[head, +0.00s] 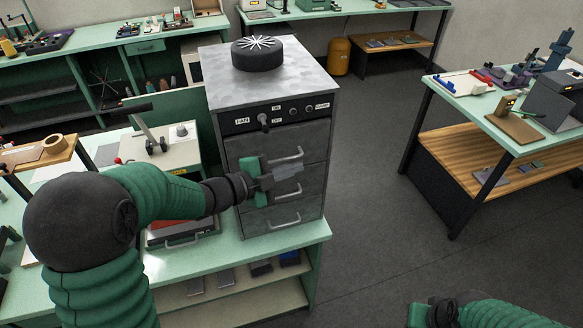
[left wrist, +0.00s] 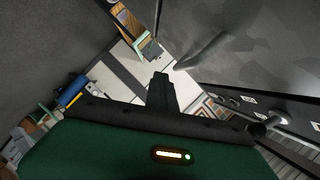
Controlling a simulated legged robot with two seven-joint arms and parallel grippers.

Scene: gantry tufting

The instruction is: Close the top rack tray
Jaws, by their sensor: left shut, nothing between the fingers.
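A grey metal cabinet (head: 262,85) stands on the green bench, with a control panel and stacked drawer fronts. The top drawer front (head: 248,142) has a bar handle (head: 287,155); it looks about flush, but I cannot tell if it is fully in. Lower fronts have handles too, the lowest one (head: 285,222) in plain view. My left gripper (head: 287,172) is shut and empty in front of the drawers, just below the top handle; contact is unclear. Its dark fingers (left wrist: 161,94) also show in the left wrist view. My right gripper (head: 435,313) is at the lower edge, fingers not clear.
A black round fan (head: 258,53) sits on the cabinet. A grey lever device (head: 160,150) stands left of it on the bench. Another green table (head: 480,110) with tools is at right. Open floor (head: 375,180) lies between them.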

